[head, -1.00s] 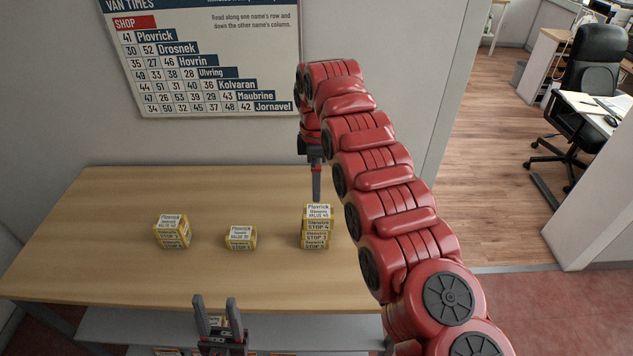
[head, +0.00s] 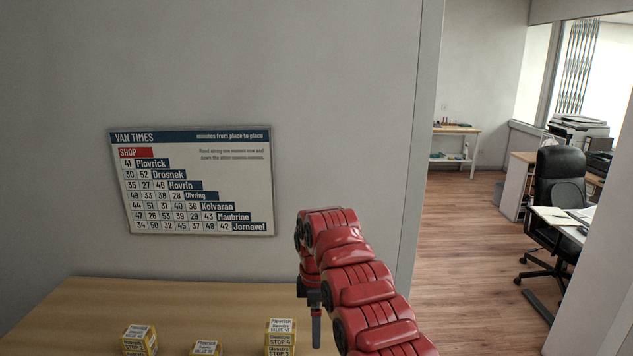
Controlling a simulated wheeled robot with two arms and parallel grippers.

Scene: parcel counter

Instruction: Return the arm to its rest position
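My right arm (head: 345,265) is raised over the right side of the counter, bent at the top with its hand hanging down. My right gripper (head: 316,328) points down beside the right-hand stack of parcels (head: 281,338). It is seen edge-on, so its opening does not show. My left gripper is outside the view. Two more yellow parcel piles stand on the counter, one at the left (head: 139,341) and a low one in the middle (head: 206,348); the bottom edge cuts them off.
The wooden counter (head: 75,305) runs along the wall under a van times board (head: 196,180). At the right, a doorway opens onto an office with a black chair (head: 562,185), a white desk (head: 567,222) and a side table (head: 456,130).

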